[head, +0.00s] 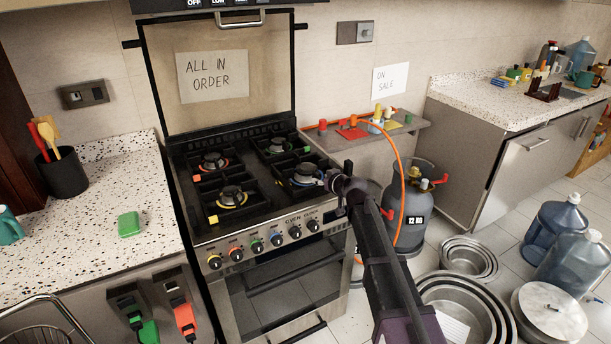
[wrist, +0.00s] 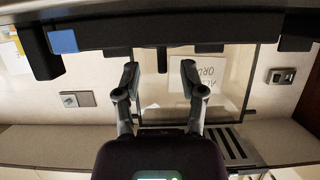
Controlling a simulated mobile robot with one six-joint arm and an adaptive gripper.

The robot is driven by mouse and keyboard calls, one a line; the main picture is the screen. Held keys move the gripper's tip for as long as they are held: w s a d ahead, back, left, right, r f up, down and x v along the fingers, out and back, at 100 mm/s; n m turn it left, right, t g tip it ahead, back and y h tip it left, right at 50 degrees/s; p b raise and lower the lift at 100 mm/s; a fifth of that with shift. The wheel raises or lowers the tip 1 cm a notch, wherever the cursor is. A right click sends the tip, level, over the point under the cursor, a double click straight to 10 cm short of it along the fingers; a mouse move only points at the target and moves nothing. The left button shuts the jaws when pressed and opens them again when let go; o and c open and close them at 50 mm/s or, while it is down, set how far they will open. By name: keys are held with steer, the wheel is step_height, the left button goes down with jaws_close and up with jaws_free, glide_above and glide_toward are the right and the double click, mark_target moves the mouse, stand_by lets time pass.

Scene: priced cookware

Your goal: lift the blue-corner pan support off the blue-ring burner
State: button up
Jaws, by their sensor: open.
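The blue-ring burner (head: 305,174) is at the front right of the stove top in the head view, with its dark pan support around it. In the wrist view, which is upside down, the pan support (wrist: 180,30) is a dark bar across the top, with a blue corner (wrist: 62,41) at its left. The blue corner is hard to make out in the head view. My gripper (head: 335,182) is at the stove's front right edge, beside this support. In the wrist view my gripper (wrist: 161,76) has its two fingers apart, with nothing clearly held between them.
Other burners with orange, yellow and green marks fill the stove top (head: 190,150). The raised lid (head: 220,80) stands behind. A gas cylinder (head: 412,215) with an orange hose (head: 401,170) is right of the stove. Stacked pans (head: 468,305) and water bottles (head: 555,228) stand on the floor.

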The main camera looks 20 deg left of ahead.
mark_target(313, 176)
steer(key=shift+w+a, duration=0.1)
stand_by(0.3)
steer(key=shift+b+x, duration=1)
steer(key=shift+x, duration=1.55)
jaws_close()
